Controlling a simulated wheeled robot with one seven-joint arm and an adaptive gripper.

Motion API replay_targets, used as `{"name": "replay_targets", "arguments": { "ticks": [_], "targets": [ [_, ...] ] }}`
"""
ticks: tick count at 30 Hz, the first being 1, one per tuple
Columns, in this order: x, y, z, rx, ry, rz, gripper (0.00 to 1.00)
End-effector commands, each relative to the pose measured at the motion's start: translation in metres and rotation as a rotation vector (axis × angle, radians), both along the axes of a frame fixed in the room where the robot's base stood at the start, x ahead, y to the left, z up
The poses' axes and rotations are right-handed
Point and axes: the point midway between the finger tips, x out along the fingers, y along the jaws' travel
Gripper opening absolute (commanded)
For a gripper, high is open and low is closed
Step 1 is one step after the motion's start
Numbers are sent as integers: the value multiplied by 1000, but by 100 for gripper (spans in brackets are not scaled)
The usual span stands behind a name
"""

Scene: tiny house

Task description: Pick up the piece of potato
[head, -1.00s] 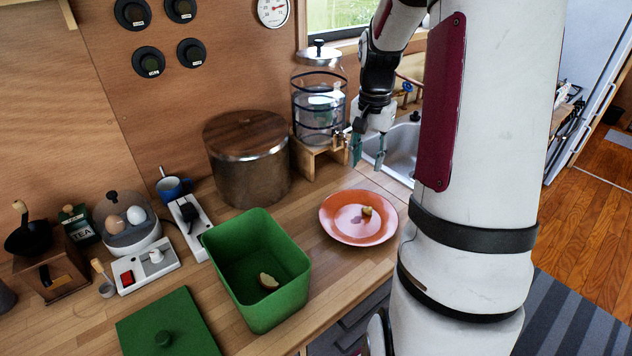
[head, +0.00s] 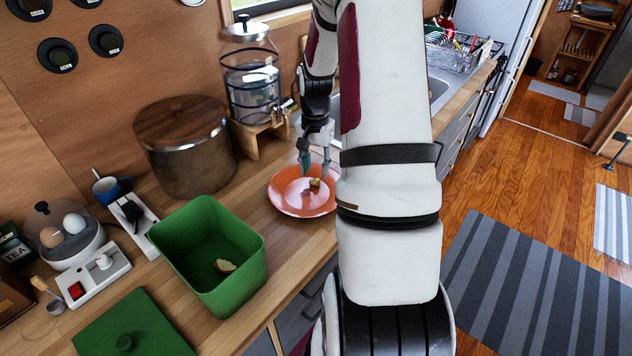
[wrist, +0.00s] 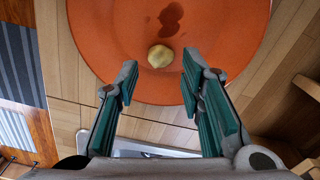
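A small yellowish piece of potato (head: 315,183) lies on an orange plate (head: 290,203) on the wooden counter. In the wrist view the potato piece (wrist: 160,56) sits on the plate (wrist: 110,40), ahead of and between the two fingers. My gripper (head: 316,170) is open and empty, above the far side of the plate. In the wrist view its green-padded fingers (wrist: 157,90) are spread apart and do not touch the piece.
The green lid (head: 160,335) lies in front of the bin. A wooden-lidded metal pot (head: 190,165) and a glass water dispenser (head: 250,90) on a wooden stand are behind the plate. An egg cooker (head: 68,240) and a power strip (head: 140,232) stand at the left.

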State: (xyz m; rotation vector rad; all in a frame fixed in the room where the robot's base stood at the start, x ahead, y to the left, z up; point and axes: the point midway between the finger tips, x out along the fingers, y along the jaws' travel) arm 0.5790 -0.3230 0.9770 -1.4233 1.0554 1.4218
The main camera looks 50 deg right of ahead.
Motion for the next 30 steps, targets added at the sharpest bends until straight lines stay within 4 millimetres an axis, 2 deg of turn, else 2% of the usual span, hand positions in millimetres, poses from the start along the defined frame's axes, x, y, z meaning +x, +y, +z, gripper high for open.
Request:
{"name": "replay_targets", "arguments": {
  "ticks": [6,9,17,20,21,30],
  "targets": [
    [0,1,-30,3,3,1,35],
    [0,0,-38,2,2,0,35],
    [1,0,-41,0,0,0,35],
    [1,0,-41,1,0,0,15],
    [1,0,-41,1,0,0,13],
    [1,0,-40,1,0,0,12]
  ]
}}
